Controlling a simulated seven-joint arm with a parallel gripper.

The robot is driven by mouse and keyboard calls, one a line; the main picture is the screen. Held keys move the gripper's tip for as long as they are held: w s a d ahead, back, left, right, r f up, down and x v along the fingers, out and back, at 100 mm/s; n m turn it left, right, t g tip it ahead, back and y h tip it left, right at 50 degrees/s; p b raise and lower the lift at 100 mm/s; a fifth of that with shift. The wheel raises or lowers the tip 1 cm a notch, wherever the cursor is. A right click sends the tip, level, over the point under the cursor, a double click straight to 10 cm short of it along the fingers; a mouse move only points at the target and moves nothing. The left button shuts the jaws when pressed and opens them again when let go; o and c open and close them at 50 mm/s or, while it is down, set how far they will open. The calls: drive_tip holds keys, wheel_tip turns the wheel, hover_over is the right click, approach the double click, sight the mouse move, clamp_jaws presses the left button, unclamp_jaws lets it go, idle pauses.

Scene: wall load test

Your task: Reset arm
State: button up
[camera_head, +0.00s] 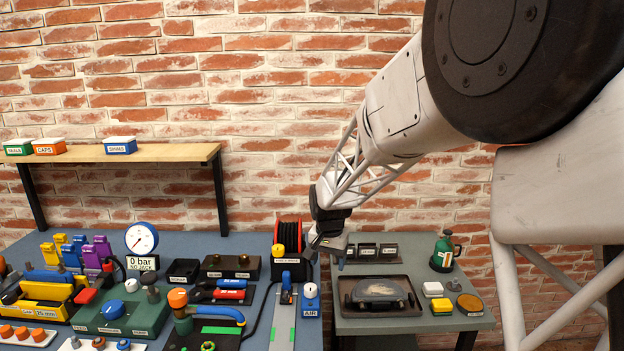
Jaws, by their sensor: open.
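My arm comes in from the upper right and reaches down to the middle of the picture. My gripper (322,243) is small and dark at the arm's end, open, and shows nothing held. It hangs close to the black hose reel (291,238) in its red frame, near the gap between the blue-grey bench and the smaller table. I cannot tell how far above the bench it is.
The blue bench (240,213) is crowded with a gauge (141,238), a green valve block (122,313) and yellow-blue clamps. The side table (415,323) holds a dark tray (345,310) and a green bottle (443,252). A wooden shelf (170,153) and brick wall stand behind.

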drive_tip(key=s+d+r, duration=0.5)
drive_tip(key=s+r, duration=0.2)
drive_tip(key=s, duration=0.3)
drive_tip(key=s+d+r+n, duration=0.1)
drive_tip(key=s+d, duration=0.2)
drive_tip(key=s, duration=0.7)
drive_tip(key=s+d+r+n+t, duration=0.1)
drive_tip(key=s+d, duration=0.2)
drive_tip(key=s, duration=0.7)
drive_tip(key=s+d+r+n+t, duration=0.1)
drive_tip(key=s+d+r, duration=0.1)
drive_tip(key=s, duration=0.9)
drive_tip(key=shift+d+n, duration=0.3)
drive_tip(key=shift+d, duration=0.3)
